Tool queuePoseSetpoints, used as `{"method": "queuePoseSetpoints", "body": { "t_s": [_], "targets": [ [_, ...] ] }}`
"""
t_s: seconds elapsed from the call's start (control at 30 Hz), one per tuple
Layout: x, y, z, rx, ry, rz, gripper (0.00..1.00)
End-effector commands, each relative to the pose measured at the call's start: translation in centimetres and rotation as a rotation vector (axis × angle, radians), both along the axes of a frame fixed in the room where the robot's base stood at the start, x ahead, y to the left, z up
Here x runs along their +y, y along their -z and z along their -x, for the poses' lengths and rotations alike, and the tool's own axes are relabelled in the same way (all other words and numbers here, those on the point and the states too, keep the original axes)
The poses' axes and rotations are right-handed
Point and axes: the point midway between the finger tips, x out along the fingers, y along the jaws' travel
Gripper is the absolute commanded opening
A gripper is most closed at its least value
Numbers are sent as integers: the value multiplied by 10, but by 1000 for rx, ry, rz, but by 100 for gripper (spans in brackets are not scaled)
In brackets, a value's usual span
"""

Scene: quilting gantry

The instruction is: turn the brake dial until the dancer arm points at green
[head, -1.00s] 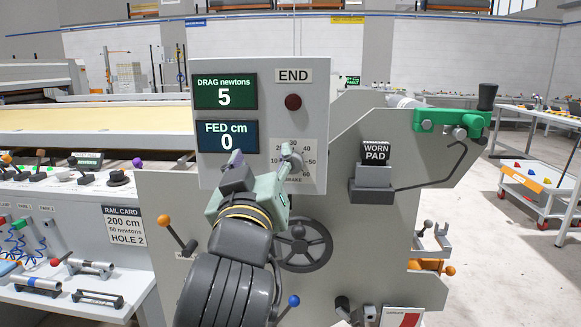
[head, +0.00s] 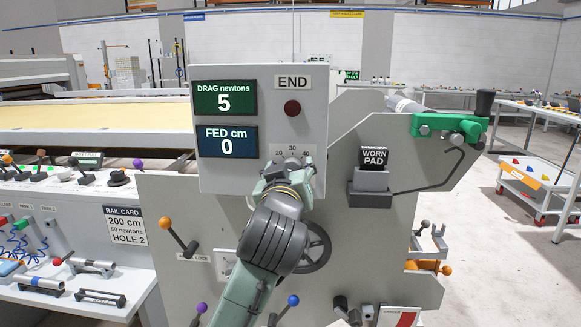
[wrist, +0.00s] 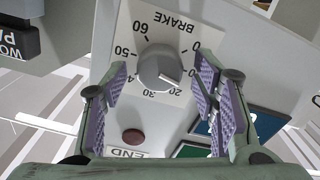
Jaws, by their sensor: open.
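The brake dial (wrist: 158,68) is a round grey knob on a white scale card marked in tens up to 60. Its pale pointer mark is on the side near 20. My gripper (wrist: 162,84) is open in the wrist view, its purple pads on either side of the dial with gaps showing. In the head view my gripper (head: 290,170) is in front of the panel's lower right and hides the dial, leaving the card's top (head: 291,151) in sight. I cannot make out a dancer arm or a green mark for it.
The panel (head: 250,75) reads drag 5 newtons and fed 0 cm, with a dark red button (head: 292,108) above the dial. A black handwheel (head: 318,247) is partly behind my arm. A worn pad block (head: 374,158) and green crank bracket (head: 445,126) are to the right.

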Motion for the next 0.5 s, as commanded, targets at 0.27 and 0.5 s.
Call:
{"method": "queuePoseSetpoints", "body": {
  "t_s": [0.27,0.5],
  "targets": [
    [0,0,-2,0,0,0,54],
    [0,0,-2,0,0,0,39]
  ]
}}
